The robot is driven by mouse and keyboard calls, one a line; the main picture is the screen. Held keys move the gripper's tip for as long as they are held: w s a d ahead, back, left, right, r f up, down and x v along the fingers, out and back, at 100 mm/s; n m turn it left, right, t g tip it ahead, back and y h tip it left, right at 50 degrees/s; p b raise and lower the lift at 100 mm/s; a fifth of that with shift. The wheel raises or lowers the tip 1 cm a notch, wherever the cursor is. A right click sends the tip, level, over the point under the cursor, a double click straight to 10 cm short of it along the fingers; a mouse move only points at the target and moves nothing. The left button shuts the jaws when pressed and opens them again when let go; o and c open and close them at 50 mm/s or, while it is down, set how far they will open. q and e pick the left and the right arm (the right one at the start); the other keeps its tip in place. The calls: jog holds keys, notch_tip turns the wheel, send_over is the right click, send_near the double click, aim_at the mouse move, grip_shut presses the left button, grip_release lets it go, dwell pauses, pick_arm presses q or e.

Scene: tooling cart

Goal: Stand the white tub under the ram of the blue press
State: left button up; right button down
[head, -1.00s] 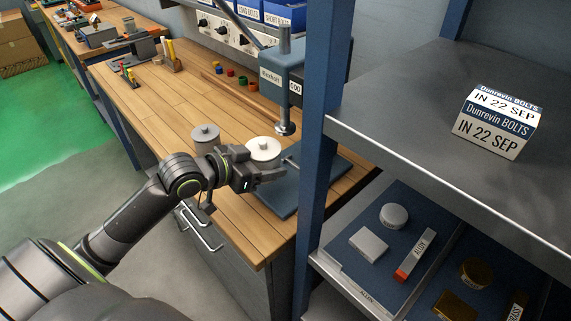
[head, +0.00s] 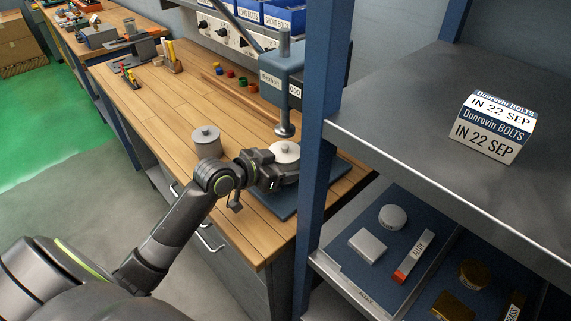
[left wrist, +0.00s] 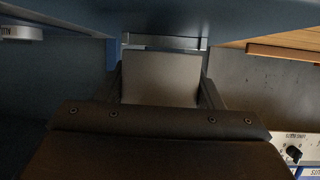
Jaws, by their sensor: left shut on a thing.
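The white tub (head: 285,149), with a small knob on its lid, is upright in my left gripper (head: 276,168). The gripper is shut on it and hides part of its side. The blue press (head: 282,75) stands at the bench's right end. In the head view the tub appears just below the foot of its ram (head: 284,129), over the blue base plate (head: 277,204). Whether the tub touches the plate cannot be told. In the left wrist view the tub's pale side (left wrist: 160,80) fills the space between the fingers. My right gripper is not in view.
A grey lidded tub (head: 206,141) stands on the wooden bench (head: 165,95) left of the press. A blue upright (head: 319,140) and a grey shelf (head: 420,100) with a box (head: 492,125) are close on the right. Small coloured parts sit behind.

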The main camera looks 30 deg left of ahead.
pick_arm(q)
jog(key=shift+f+b, duration=0.35)
jog(key=shift+f, duration=0.3)
jog(key=o, duration=1)
jog(key=shift+c, duration=0.2)
jog(key=shift+r+p, duration=0.35)
jog(key=shift+r, duration=0.3)
jog(key=shift+s+a+r, duration=0.15)
jog(key=shift+s, duration=0.05)
jog(key=v, duration=1.1)
jog(key=shift+s+r+p, duration=0.2)
jog(key=shift+p, duration=0.2)
